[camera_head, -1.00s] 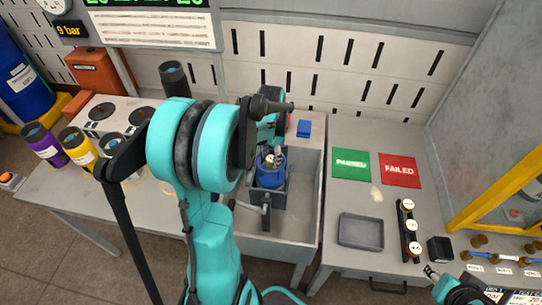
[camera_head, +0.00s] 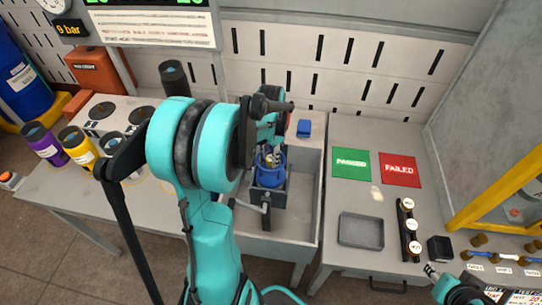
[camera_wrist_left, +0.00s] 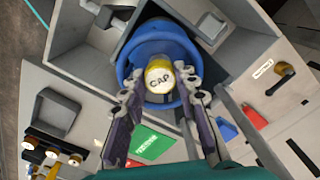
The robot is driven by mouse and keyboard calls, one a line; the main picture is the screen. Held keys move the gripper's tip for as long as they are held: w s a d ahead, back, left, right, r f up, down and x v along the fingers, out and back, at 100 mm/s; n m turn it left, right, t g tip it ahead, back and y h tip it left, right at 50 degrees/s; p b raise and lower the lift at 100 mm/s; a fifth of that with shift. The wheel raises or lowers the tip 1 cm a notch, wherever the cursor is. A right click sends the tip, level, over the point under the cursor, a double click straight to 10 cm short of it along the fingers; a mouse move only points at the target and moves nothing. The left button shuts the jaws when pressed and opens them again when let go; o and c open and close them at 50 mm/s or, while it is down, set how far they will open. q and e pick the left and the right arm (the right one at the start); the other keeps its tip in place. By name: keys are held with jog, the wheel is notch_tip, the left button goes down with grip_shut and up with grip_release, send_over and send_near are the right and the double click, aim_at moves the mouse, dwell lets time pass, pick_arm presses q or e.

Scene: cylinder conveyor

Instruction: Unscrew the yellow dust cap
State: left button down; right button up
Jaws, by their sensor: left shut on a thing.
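The yellow dust cap (camera_wrist_left: 159,79), with "CAP" on its top, sits at the centre of the blue cylinder's collar in the left wrist view. The blue cylinder (camera_head: 269,179) stands upright in a grey holder (camera_head: 268,199) in the sink-like bay. My left gripper (camera_wrist_left: 161,81) reaches over the cylinder, its two fingers on either side of the cap and shut on it. In the head view the left gripper (camera_head: 270,156) largely hides the cap. Whether the cap is still threaded on cannot be told. My right gripper (camera_head: 431,271) is at the lower right; its finger opening is unclear.
A grey tray (camera_head: 361,231), a black rack (camera_head: 407,228) with white-topped pieces, and green (camera_head: 352,164) and red (camera_head: 400,170) mats lie on the right bench. Purple (camera_head: 46,144) and yellow (camera_head: 78,144) cylinders stand at the left.

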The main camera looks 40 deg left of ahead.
pick_arm(q)
jog(key=n, duration=0.4)
jog(key=shift+n, duration=0.8)
jog(key=n, duration=0.6)
jog(key=shift+n, duration=1)
jog(key=n, duration=0.4)
